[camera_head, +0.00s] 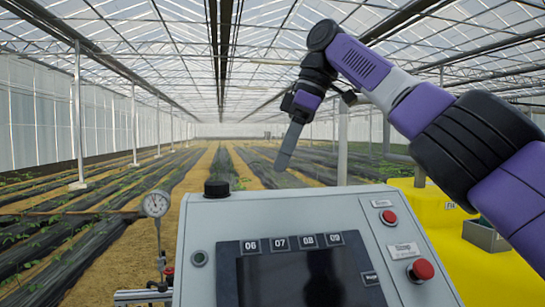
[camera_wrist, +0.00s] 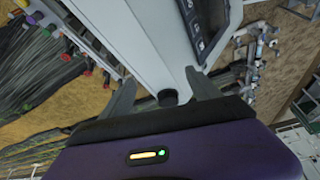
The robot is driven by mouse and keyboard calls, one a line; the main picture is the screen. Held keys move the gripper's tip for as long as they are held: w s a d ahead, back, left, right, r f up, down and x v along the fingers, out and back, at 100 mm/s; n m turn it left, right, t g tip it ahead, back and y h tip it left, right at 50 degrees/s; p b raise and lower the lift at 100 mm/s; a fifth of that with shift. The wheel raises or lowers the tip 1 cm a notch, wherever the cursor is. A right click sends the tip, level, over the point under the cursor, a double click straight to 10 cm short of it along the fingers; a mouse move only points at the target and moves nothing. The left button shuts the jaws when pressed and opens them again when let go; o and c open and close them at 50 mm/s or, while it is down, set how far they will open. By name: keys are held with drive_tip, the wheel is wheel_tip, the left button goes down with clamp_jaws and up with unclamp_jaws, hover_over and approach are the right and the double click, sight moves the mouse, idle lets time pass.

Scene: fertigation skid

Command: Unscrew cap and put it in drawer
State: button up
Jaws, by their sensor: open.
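A round black cap (camera_head: 216,188) sits on the top left edge of the grey control cabinet (camera_head: 290,210). In the wrist view the cap (camera_wrist: 167,97) shows between the two fingers of my gripper (camera_wrist: 163,90). The fingers are open, with nothing held between them. In the head view my gripper (camera_head: 284,162) points down, above and to the right of the cap, apart from it. A grey open-topped box (camera_head: 485,236) shows on the yellow unit at the right, partly behind my arm. I cannot tell whether it is the drawer.
The cabinet front has a dark screen (camera_head: 300,278) and red buttons (camera_head: 421,270). A pressure gauge (camera_head: 155,204) on a thin pipe stands left of the cabinet. The yellow unit (camera_head: 490,270) stands to the right. Open air lies above the cabinet, with crop rows beyond.

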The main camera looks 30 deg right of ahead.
drive_tip(key=w+a+r+p, duration=0.1)
drive_tip(key=a+r+p, duration=0.1)
drive_tip(key=a+p, duration=0.1)
drive_tip(key=m+t+h+p, duration=0.2)
drive_tip(key=m, duration=0.4)
approach(219, 183)
drive_tip(key=f, duration=0.2)
drive_tip(key=shift+w+p+x, duration=0.15)
drive_tip(key=shift+p+x, duration=0.05)
drive_tip(key=shift+x, duration=1.55)
drive_tip(key=shift+w+p+x, duration=0.15)
drive_tip(key=shift+p+x, duration=0.05)
drive_tip(key=shift+x, duration=1.5)
drive_tip(key=shift+a+r, duration=0.1)
drive_tip(key=shift+r, duration=0.1)
drive_tip(key=c, duration=1.4)
drive_tip(key=shift+w+n+g+y, duration=0.1)
drive_tip(key=shift+n+g+y, duration=0.45)
drive_tip(key=shift+n, duration=0.75)
drive_tip(key=shift+w+n+g+y, duration=0.1)
drive_tip(key=shift+n+g+y, duration=0.3)
drive_tip(key=shift+n, duration=1.1)
